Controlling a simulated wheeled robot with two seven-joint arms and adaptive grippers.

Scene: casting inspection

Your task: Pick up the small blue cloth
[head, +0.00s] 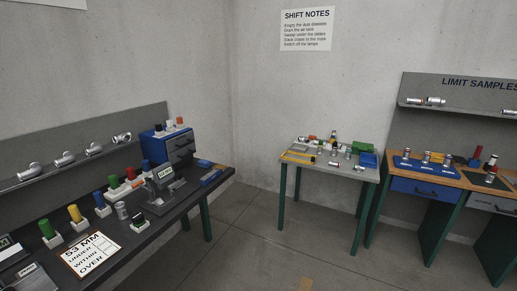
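I cannot make out the small blue cloth for certain. A small flat blue item (210,177) lies near the right end of the dark bench (178,210) at the left. Another small, flat bluish item (203,163) lies just behind it. Both are too small to tell whether they are cloth. Neither of my grippers shows in the head view.
A blue drawer cabinet (172,146), a grey gauge device (163,188) and several coloured cylinders stand on the dark bench. A wooden bench (450,180) is at right. Open floor (260,240) lies between.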

